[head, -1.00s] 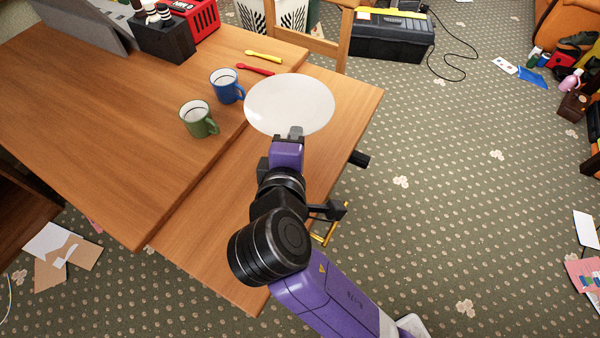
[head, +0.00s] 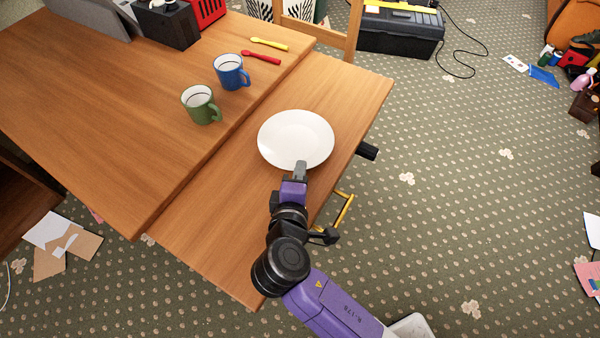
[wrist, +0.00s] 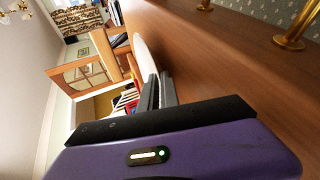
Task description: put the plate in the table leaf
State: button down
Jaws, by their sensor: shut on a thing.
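The white plate (head: 296,138) is over the table leaf (head: 220,225), the lower wooden strip along the right side of the main table. My gripper (head: 300,170) is shut on the plate's near rim. In the wrist view the plate (wrist: 143,52) shows as a thin white edge running up from between the fingers (wrist: 158,92). The plate looks close to the leaf, but I cannot tell whether it touches it.
On the main table (head: 100,110) stand a green mug (head: 201,105) and a blue mug (head: 231,72), left of the plate. A red spoon (head: 261,57) and a yellow spoon (head: 269,44) lie behind. A wooden chair (head: 320,35) is beyond. The near leaf is clear.

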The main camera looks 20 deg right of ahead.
jog(key=shift+f, duration=0.2)
jog(key=c, duration=2)
grip_release()
jog(key=shift+f, duration=0.2)
jog(key=shift+c, duration=0.2)
jog(key=shift+o, duration=0.7)
jog(key=shift+r, duration=0.2)
jog(key=p+v, duration=0.1)
jog(key=v, duration=1.1)
